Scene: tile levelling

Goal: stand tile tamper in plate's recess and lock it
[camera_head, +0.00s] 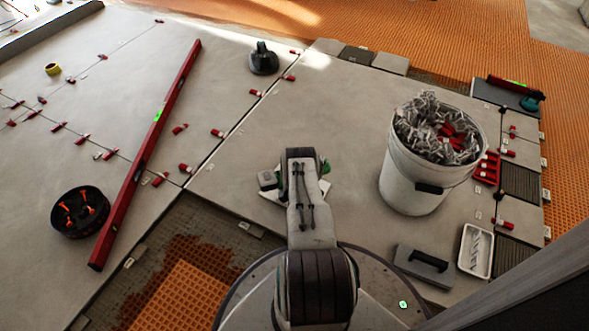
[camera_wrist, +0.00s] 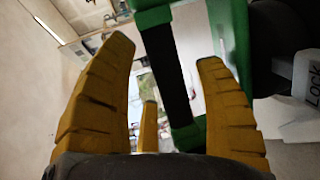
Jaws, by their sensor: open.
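The tile tamper, a green frame (camera_wrist: 229,50) with a black grip bar (camera_wrist: 168,65), is close up in the wrist view. My gripper (camera_wrist: 165,52) has yellow ridged fingers standing apart, with part of the black bar between them; I cannot tell if they touch it. A pale part marked LOCK (camera_wrist: 305,75) is at the right edge. In the head view my arm hides the gripper and most of the tamper; a bit of green (camera_head: 326,167) shows beside it. A pale plate (camera_head: 270,196) and a grey block (camera_head: 267,180) show just left of my arm. The recess is hidden.
A white bucket (camera_head: 408,185) full of grey and red pieces stands to the right. A trowel (camera_head: 425,266) and a white tray (camera_head: 476,251) lie nearer. A red level (camera_head: 150,145), a black bowl (camera_head: 72,224) and a suction cup (camera_head: 263,60) lie on the tiles.

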